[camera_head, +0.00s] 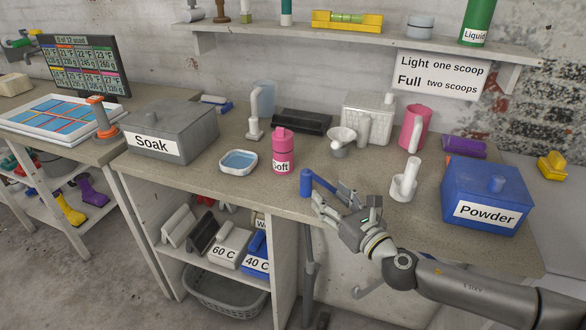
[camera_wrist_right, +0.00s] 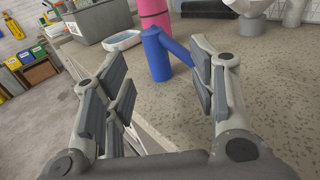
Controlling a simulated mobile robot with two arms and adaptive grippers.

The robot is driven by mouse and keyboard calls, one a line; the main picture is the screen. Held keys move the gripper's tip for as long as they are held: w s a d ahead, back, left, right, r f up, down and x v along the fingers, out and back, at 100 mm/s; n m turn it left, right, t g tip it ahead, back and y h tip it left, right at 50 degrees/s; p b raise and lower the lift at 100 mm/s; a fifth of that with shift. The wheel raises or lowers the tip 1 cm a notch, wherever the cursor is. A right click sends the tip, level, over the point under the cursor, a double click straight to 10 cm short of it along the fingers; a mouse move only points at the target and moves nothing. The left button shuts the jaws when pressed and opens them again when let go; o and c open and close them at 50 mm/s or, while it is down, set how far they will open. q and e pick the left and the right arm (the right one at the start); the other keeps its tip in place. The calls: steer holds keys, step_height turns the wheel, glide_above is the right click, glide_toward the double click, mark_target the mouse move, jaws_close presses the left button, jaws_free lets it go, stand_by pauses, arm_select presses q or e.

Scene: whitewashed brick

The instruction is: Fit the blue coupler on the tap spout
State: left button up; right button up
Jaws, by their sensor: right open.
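The blue coupler (camera_head: 307,183) is an upright cylinder with a side arm, standing near the front edge of the worktop. In the right wrist view, the coupler (camera_wrist_right: 157,55) stands just ahead of my fingers, its side arm slanting toward the right finger. I cannot tell whether they touch. My right gripper (camera_head: 332,199) is open, with nothing clamped between its fingers. A grey and green wall fitting (camera_head: 14,42) is partly cut off at far left. My left gripper is out of view.
A pink Soft bottle (camera_head: 283,152) and white-rimmed dish (camera_head: 238,161) stand left of the coupler. The grey Soak box (camera_head: 172,133) is further left. A white holder (camera_head: 404,184) and blue Powder box (camera_head: 487,190) stand right. A shelf (camera_head: 350,42) overhangs the back.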

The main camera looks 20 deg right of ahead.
mark_target(310, 180)
steer(key=shift+w+a+r, duration=0.1)
steer(key=shift+w+r, duration=0.05)
steer(key=shift+w, duration=0.3)
steer(key=shift+w+a+r, duration=0.1)
steer(key=shift+w+r, duration=0.05)
steer(key=shift+w, duration=0.25)
steer(key=x, duration=0.2)
steer(key=shift+w+a+p, duration=0.1)
steer(key=shift+w+p, duration=0.2)
steer(key=shift+p, duration=0.05)
steer(key=shift+w+a, duration=0.1)
steer(key=shift+w, duration=0.15)
steer(key=x, duration=0.4)
steer(key=shift+w+a+f, duration=0.15)
steer(key=shift+a+f, duration=0.15)
steer(key=shift+a, duration=0.1)
steer(key=shift+w+a, duration=0.1)
steer(key=shift+w, duration=0.3)
steer(key=shift+c, duration=0.5)
jaws_close()
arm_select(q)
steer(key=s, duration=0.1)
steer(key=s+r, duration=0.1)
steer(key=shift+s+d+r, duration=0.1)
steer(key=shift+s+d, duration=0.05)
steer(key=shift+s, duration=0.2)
arm_select(e)
steer(key=shift+r, duration=0.1)
